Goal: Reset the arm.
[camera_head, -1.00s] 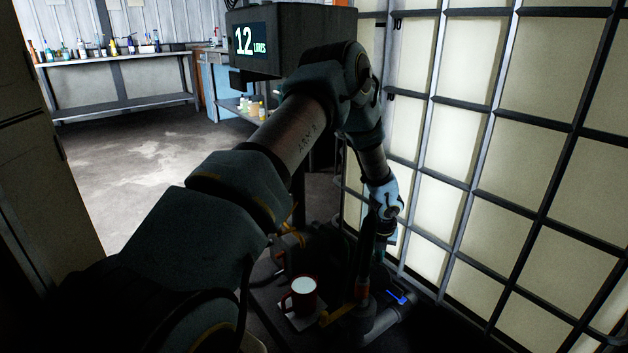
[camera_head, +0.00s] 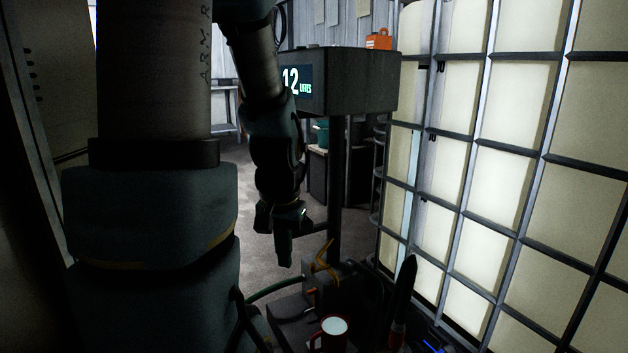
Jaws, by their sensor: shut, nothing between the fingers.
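My arm rises on the left of the head view and bends over, with its end hanging down near the middle. My gripper (camera_head: 284,250) points down, shut and empty, in the air left of the display post. It is apart from the things below it. The disperser's display box (camera_head: 345,82) reads 12 litres and stands on a dark post (camera_head: 336,190). Part of the display's left side is hidden behind my arm.
A red mug (camera_head: 332,337) with a pale inside stands at the bottom edge. A dark upright handle (camera_head: 402,290) is right of it. A caged pale tank (camera_head: 480,170) fills the right side. An orange case (camera_head: 379,39) sits behind the display.

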